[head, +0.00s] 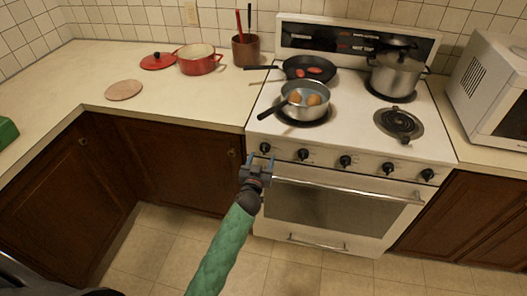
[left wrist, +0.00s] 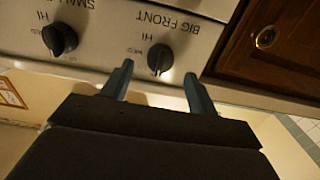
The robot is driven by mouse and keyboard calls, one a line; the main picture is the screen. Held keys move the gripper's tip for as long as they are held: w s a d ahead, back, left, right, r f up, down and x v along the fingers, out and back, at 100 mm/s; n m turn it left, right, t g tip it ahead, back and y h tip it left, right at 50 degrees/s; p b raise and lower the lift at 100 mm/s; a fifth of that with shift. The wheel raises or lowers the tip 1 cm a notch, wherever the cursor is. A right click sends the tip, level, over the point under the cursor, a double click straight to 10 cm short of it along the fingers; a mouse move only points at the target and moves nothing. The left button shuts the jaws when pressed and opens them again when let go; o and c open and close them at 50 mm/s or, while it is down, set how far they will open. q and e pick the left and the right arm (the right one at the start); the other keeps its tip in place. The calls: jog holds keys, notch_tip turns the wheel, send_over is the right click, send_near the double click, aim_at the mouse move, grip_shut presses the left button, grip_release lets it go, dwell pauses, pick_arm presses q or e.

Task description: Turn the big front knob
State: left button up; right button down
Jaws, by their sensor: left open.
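The big front knob (head: 265,148) is the black knob at the left end of the row on the white stove's (head: 310,162) front panel. In the left wrist view the knob (left wrist: 160,58) has a pointer ridge and sits by the label BIG FRONT. My left gripper (head: 261,160) is just below and in front of the knob. In the left wrist view its open fingers (left wrist: 158,73) lie to either side of the knob's lower end, with nothing held between them. I cannot tell whether they touch it. My right gripper is not in view.
Another knob (left wrist: 60,39) sits beside it in the left wrist view. The oven handle (head: 350,190) runs below the panel. A brown cabinet (left wrist: 270,45) borders the stove.

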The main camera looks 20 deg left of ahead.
aim_at(264, 152)
pick_arm(q)
jog(key=shift+w+a+p, duration=0.1)
jog(key=shift+w+p, duration=0.35)
jog(key=shift+w, duration=1.45)
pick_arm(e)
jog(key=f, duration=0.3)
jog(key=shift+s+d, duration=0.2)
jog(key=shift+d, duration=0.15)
pick_arm(q)
jog(key=c, duration=1)
